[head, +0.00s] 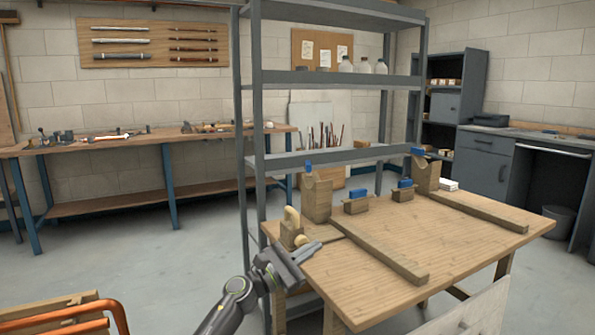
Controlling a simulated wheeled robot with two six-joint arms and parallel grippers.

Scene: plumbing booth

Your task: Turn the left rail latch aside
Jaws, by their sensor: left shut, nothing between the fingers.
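Two wooden rails lie on the wooden table: the left rail (380,249) and the right rail (478,211). A notched wooden block (316,199) stands at the far end of the left rail, with a small blue piece (308,168) at its top. I cannot tell for sure which part is the left rail latch. My left gripper (306,252) is shut and empty at the table's left edge, left of the left rail and in front of a small wooden block with a rounded pale piece (292,216). My right gripper is out of view.
Two low blocks with blue tops (356,207) (402,194) sit between the rails at the back. Another notched block (426,175) stands at the right rail. A metal shelf (340,80) rises behind the table (450,250). Orange pipes (80,312) are lower left.

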